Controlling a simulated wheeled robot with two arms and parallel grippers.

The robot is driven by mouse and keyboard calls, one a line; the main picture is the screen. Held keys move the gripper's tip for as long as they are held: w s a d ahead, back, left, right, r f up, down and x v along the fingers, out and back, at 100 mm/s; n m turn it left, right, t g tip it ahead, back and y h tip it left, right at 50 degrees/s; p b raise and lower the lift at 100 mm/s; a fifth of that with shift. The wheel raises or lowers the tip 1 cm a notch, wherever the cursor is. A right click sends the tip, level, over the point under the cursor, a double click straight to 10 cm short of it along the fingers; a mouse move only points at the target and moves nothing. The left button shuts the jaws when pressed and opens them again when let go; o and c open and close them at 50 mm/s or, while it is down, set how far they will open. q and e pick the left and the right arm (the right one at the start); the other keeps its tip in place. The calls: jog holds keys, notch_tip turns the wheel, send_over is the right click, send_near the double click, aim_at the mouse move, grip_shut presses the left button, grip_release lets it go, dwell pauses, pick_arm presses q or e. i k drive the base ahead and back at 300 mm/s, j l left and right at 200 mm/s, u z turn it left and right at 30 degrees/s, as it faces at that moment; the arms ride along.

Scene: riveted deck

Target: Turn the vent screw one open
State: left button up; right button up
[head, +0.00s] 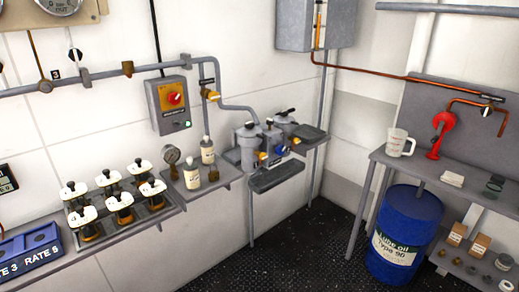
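A grey twin-canister filter unit (248,148) stands on a wall bracket in the middle of the head view. Dark handles or caps sit on top of its canisters. Small yellow and blue knobs (263,156) show on its front. A vent screw cannot be made out for certain, and no label marking number one is readable at this size. Neither of my grippers is in view, and nothing of mine touches the unit.
Grey drip trays (277,177) jut out below the unit. Dark floor between is clear.

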aim_at(264, 157)
jog(key=i+l+u, duration=0.1)
jog(key=i, duration=0.45)
jog(key=i+l+u, duration=0.1)
jog(key=i+l, duration=0.15)
jog(key=i, duration=0.3)
jog(key=i+l+u, duration=0.1)
jog(key=i, duration=0.4)
jog(key=l, duration=0.1)
